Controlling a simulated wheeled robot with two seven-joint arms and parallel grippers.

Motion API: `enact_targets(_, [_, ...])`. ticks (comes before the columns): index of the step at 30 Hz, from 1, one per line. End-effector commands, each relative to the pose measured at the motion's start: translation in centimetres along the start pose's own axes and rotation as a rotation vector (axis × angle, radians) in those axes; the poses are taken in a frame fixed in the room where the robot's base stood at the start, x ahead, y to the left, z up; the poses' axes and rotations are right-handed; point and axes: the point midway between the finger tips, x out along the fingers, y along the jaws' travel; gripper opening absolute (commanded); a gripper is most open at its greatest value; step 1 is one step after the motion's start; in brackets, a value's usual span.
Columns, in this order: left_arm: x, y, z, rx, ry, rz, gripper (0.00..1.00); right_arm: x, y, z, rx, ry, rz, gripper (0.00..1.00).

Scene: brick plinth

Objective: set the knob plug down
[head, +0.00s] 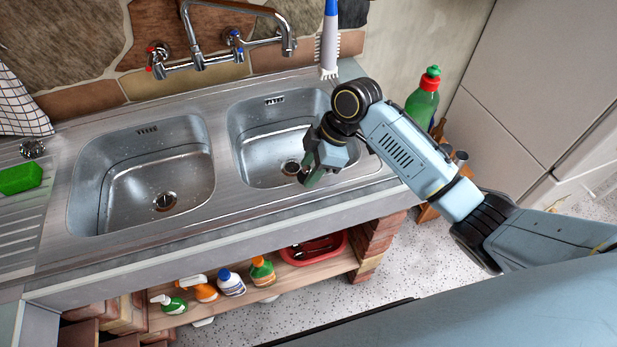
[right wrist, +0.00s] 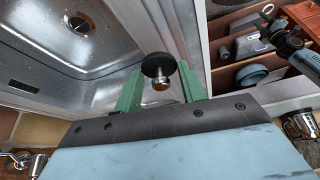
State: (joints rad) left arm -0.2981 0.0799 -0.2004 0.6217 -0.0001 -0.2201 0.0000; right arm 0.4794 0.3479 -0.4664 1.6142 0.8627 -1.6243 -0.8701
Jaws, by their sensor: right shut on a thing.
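The knob plug (right wrist: 157,67) shows in the right wrist view as a dark round disc with a shiny metal knob. It sits between the green fingers of my right gripper (right wrist: 160,84), which is shut on it. In the head view my right gripper (head: 313,178) hangs over the front part of the right basin (head: 258,122), pointing down.
The left basin (head: 120,170) is empty. A green sponge (head: 20,178) and a shiny round metal piece (head: 32,149) lie on the left drainboard. The tap (head: 200,62) and a brush (head: 329,45) are behind. A green bottle (head: 422,103) stands at right. Spray bottles (head: 198,288) fill a shelf below.

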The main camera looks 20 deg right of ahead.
Motion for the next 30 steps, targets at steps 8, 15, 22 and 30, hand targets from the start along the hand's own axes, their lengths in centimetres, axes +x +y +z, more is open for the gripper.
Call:
enact_targets(8, [0.2,0.0,0.1,0.0,-0.001,0.0,0.36,3.1,-0.1,1.4,0.002,0.0,-0.002,0.18])
enact_targets(15, [0.2,0.0,0.1,0.0,-0.002,0.0,0.36,3.5,0.0,1.6,0.0,-0.001,0.001,0.18])
enact_targets(22, [0.3,0.0,0.2,0.0,-0.003,0.0,0.36,3.8,0.0,1.8,0.0,-0.001,0.001,0.43])
enact_targets(30, [0.3,0.0,0.3,-0.001,-0.004,0.0,0.36,3.8,0.0,1.7,0.0,-0.001,0.0,0.62])
